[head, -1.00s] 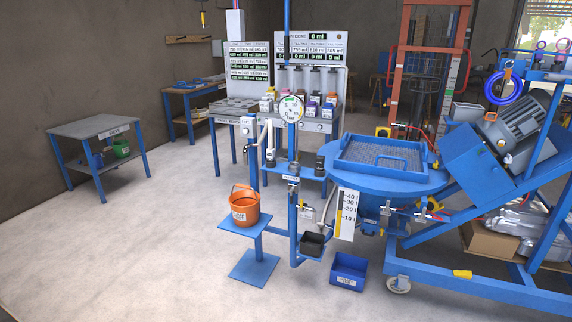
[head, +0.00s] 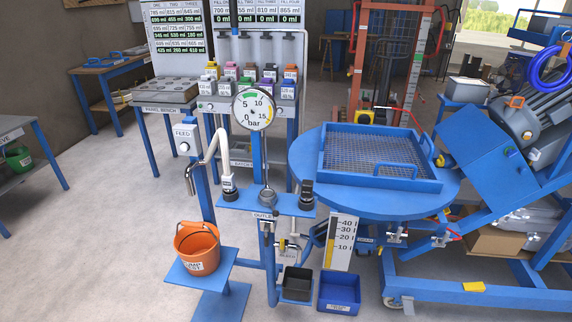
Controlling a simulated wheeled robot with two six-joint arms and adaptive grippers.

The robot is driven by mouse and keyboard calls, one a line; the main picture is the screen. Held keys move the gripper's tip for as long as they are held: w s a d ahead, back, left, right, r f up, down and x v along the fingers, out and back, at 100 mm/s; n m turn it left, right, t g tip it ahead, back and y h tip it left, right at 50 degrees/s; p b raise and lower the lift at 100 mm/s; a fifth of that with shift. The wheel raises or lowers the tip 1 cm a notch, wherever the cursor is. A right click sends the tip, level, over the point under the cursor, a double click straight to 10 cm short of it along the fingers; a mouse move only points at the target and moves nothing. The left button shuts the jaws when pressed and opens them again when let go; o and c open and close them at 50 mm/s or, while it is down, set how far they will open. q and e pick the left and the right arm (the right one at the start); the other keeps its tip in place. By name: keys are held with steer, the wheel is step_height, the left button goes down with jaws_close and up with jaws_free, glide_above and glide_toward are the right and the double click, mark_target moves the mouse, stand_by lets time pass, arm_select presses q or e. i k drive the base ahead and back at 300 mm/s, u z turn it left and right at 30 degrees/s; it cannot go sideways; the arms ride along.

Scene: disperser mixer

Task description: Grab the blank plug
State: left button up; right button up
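I cannot tell for sure which part is the blank plug. A small blue shelf (head: 285,206) below the pressure gauge (head: 253,109) carries fittings. A black-topped fitting (head: 306,194) stands upright at its right end. A pale fitting with a dark band (head: 229,187) stands at its left end, beneath the curved metal pipe. A grey metal fitting (head: 266,198) sits at the shelf's middle, above a label that seems to read outlet. The small labels on the end fittings are too small to read. Neither of my grippers is in view.
An orange bucket (head: 197,248) stands on a blue stand at left. A black bin (head: 297,283) and a blue bin (head: 339,292) sit below the shelf. The round blue vessel (head: 375,205) with a mesh-bottomed tray is close on the right. Open floor lies at front left.

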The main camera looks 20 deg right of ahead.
mark_target(306, 195)
steer(key=i, duration=0.7)
steer(key=u, duration=2.55)
steer(key=i, duration=0.65)
steer(key=z, duration=2.9)
